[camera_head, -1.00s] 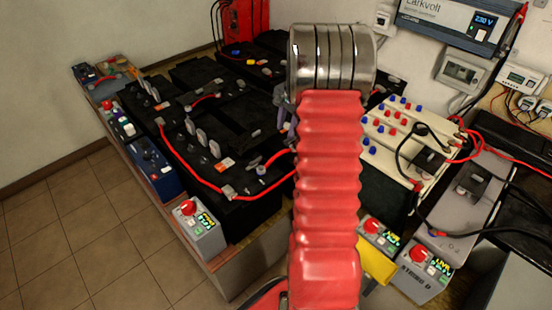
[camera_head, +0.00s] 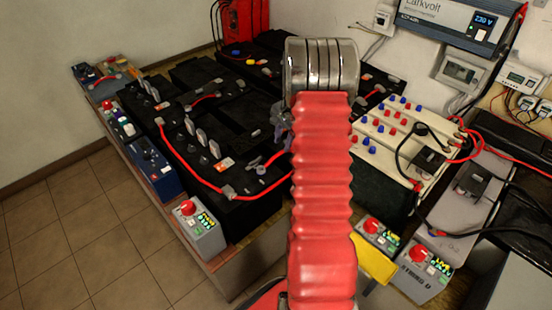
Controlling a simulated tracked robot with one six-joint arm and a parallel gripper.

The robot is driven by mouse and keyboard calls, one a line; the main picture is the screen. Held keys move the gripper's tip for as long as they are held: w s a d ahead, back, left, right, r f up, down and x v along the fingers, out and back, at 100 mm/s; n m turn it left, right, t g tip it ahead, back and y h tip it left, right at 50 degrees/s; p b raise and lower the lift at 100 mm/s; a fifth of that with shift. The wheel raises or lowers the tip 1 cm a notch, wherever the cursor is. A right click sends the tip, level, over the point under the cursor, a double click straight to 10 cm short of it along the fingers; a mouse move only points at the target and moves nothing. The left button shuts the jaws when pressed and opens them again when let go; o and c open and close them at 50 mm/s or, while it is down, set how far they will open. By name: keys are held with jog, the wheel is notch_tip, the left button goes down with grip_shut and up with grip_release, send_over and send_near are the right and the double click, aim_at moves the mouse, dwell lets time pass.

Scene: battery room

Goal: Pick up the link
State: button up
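My red ribbed arm with its metal cuff rises through the middle of the view and hides part of the battery bank. A small grey piece of what looks like my gripper (camera_head: 280,119) shows at the arm's left edge, over the black batteries. Its fingertips are not clear, so I cannot tell whether it is open or holding anything. I cannot single out the link for certain. A long red cable (camera_head: 187,169) joins terminals on the black batteries (camera_head: 250,120), and a shorter red cable (camera_head: 203,101) lies farther back.
Grey boxes with red knobs stand at the front left (camera_head: 198,228) and front right (camera_head: 424,272). Cream-topped batteries (camera_head: 395,130) with red and blue caps and black cables stand right of my arm. Wall units, including a blue-grey inverter (camera_head: 440,20), are behind. The tiled floor (camera_head: 80,235) at left is clear.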

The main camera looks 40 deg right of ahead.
aim_at(281, 152)
jog(key=shift+w+f, duration=0.1)
jog(key=shift+f, duration=0.25)
jog(key=shift+w+d+f, duration=0.1)
jog(key=shift+w+f, duration=0.1)
jog(key=shift+f, duration=1.1)
jog(key=shift+w+f, duration=0.2)
jog(key=shift+f, duration=1.05)
grip_shut()
